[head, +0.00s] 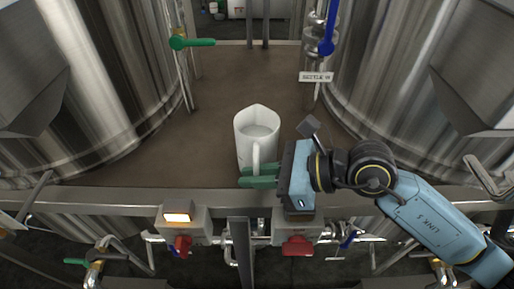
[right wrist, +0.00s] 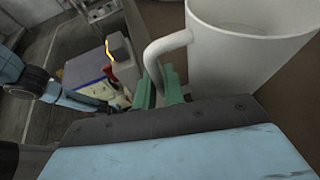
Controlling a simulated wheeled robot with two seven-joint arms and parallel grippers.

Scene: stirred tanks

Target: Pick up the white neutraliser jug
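The white neutraliser jug (head: 257,130) stands upright on the brown deck between the two tanks, with its handle facing me. It holds a pale content. In the right wrist view the jug (right wrist: 235,55) fills the upper right and its handle curves down on its left. My right gripper (head: 259,176) comes in from the right with its green fingers at the handle's lower part. In the right wrist view the fingers (right wrist: 160,88) lie close on both sides of the handle. My left arm shows at the left of the right wrist view; its fingers cannot be made out.
A metal rail (head: 120,199) runs along the deck's front edge. Large steel tanks flank the deck left and right. A green-handled valve (head: 190,43) and a blue lever (head: 329,30) stand behind. The deck behind the jug is clear.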

